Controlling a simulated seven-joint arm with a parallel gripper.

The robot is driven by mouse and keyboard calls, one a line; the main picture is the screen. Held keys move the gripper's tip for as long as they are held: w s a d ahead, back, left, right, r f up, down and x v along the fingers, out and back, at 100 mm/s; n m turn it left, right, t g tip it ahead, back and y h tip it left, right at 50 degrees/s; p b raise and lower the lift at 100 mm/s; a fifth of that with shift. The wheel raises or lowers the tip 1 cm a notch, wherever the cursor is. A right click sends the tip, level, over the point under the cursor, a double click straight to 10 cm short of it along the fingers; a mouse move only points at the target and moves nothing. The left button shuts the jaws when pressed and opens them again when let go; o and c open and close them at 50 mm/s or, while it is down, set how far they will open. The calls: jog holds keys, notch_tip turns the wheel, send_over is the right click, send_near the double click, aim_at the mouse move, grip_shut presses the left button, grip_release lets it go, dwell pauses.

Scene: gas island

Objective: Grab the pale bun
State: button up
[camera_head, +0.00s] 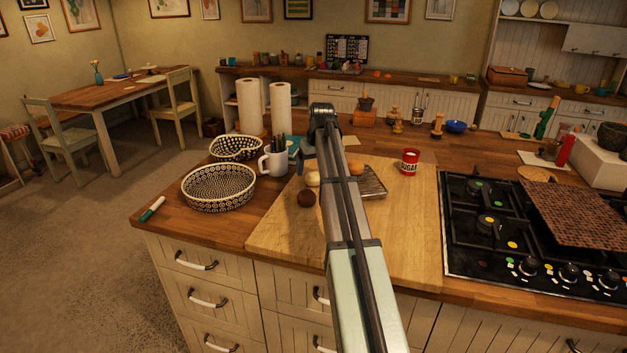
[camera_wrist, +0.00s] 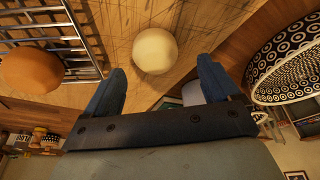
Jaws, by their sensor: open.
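The pale bun (camera_head: 312,179) sits on the wooden cutting board (camera_head: 280,225), just left of my arm in the head view. In the wrist view the round, cream-coloured pale bun (camera_wrist: 155,50) lies just beyond the gap between my fingertips. My gripper (camera_wrist: 161,80) is open, with one blue finger on each side of the gap and nothing between them. The bun appears roughly centred between the fingers and apart from both. In the head view my arm hides most of the gripper.
A dark bun (camera_head: 306,198) lies just in front of the pale one. An orange-brown bun (camera_head: 356,168) is on a wire rack (camera_head: 373,183) to the right; it also shows in the wrist view (camera_wrist: 32,72). Patterned baskets (camera_head: 219,188) and a white mug (camera_head: 272,162) stand left.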

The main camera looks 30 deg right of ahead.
aim_at(314, 174)
jog(key=x, duration=0.4)
jog(key=shift+s+d+f, duration=0.25)
jog(key=shift+s+f, duration=0.05)
jog(key=shift+s, duration=0.05)
jog(key=c, duration=1.1)
